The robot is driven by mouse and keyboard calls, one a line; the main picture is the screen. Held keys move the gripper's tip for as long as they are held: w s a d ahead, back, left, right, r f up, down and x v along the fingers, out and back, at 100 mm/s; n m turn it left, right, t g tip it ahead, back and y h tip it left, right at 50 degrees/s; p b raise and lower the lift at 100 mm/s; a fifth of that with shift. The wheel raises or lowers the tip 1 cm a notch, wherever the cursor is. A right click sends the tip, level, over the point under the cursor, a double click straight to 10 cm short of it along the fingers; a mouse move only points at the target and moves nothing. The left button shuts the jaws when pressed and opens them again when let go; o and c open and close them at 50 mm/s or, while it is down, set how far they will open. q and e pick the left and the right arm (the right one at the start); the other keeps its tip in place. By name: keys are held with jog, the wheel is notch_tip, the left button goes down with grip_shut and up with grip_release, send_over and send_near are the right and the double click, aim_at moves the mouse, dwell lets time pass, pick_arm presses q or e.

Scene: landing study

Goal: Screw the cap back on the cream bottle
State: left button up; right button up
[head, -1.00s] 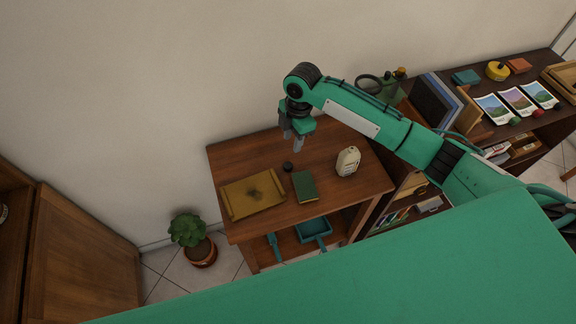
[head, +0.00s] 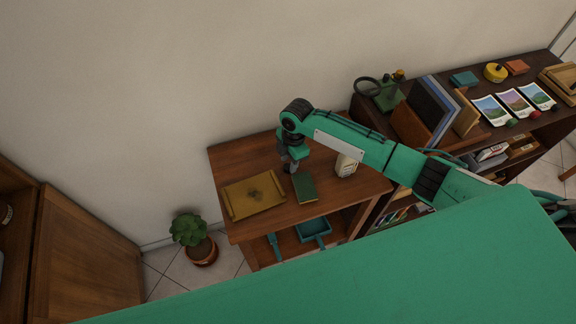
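The cream bottle (head: 345,166) stands upright on the small wooden table (head: 240,156), partly covered by my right arm. My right gripper (head: 290,168) points down at the table, left of the bottle, over the spot where a small dark cap lay a second earlier. The cap is hidden now behind the gripper. The fingers are small and dark here, and I cannot tell whether they are open or shut on the cap. My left gripper is not in view.
A yellow tray (head: 236,208) and a green book (head: 305,188) lie close to the gripper on the table. A darker shelf (head: 470,137) with books, cards and small items stands to the right. A potted plant (head: 188,230) is on the floor.

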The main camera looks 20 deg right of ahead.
aim_at(288, 166)
jog(key=shift+a+f, duration=0.15)
jog(key=shift+f, duration=0.75)
jog(key=c, duration=0.8)
jog(key=shift+o, duration=0.2)
jog(key=shift+r, duration=0.1)
notch_tip(288, 166, up, 20)
jog(key=b, duration=0.2)
